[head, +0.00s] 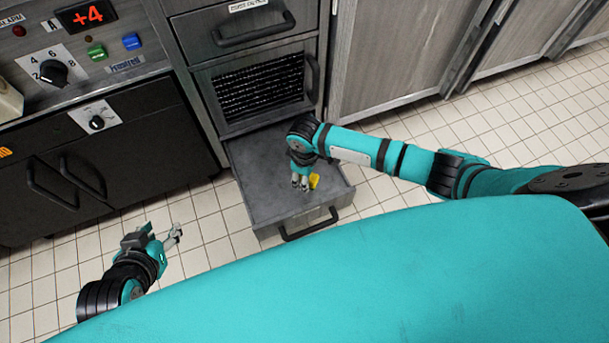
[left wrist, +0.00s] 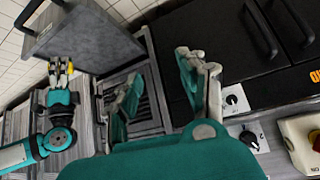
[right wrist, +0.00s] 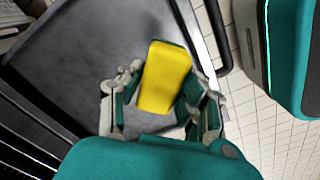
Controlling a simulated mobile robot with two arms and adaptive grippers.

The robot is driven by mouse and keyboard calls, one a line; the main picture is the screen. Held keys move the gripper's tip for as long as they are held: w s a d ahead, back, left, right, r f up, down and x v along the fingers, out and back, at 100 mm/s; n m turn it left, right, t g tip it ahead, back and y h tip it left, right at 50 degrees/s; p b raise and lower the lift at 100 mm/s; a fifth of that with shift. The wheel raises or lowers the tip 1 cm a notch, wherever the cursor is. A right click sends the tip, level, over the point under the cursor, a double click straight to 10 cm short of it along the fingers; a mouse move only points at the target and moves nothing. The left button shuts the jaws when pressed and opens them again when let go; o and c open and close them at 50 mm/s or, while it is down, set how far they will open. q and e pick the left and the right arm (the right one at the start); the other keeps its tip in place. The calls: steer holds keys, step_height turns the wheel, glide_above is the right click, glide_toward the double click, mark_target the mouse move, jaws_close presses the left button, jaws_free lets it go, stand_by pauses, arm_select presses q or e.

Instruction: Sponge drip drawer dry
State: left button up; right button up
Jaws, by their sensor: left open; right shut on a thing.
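The drip drawer (head: 252,192) is pulled open below the grille, with a grey floor inside. It shows from above in the right wrist view (right wrist: 75,60) and at the upper left of the left wrist view (left wrist: 95,42). My right gripper (head: 301,186) is inside the drawer, shut on a yellow sponge (right wrist: 165,76). The sponge shows beside the fingers in the head view (head: 314,181). A darker patch lies on the drawer floor near the sponge; I cannot tell whether it is wet. My left gripper (head: 174,235) is open and empty over the tiles, left of the drawer.
The drawer's handle (head: 308,224) sticks out at its front. A black cabinet (head: 95,150) with handles and a control panel (head: 85,50) reading +4 stand to the left. Grey cabinet doors (head: 400,50) line the right. Tiled floor is clear around the drawer.

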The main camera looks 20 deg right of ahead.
arm_select(q)
steer(key=shift+s+a+f+g+y, duration=0.1)
steer(key=shift+s+a+f+g, duration=0.15)
steer(key=shift+s, duration=0.25)
steer(key=shift+s+a+f+g+y, duration=0.1)
steer(key=shift+s+f+g, duration=0.1)
steer(key=shift+s+g, duration=0.25)
steer(key=shift+s+a+f+g+y, duration=0.1)
steer(key=shift+s+a+f+g, duration=0.15)
steer(key=shift+s, duration=0.3)
steer(key=shift+p, duration=0.3)
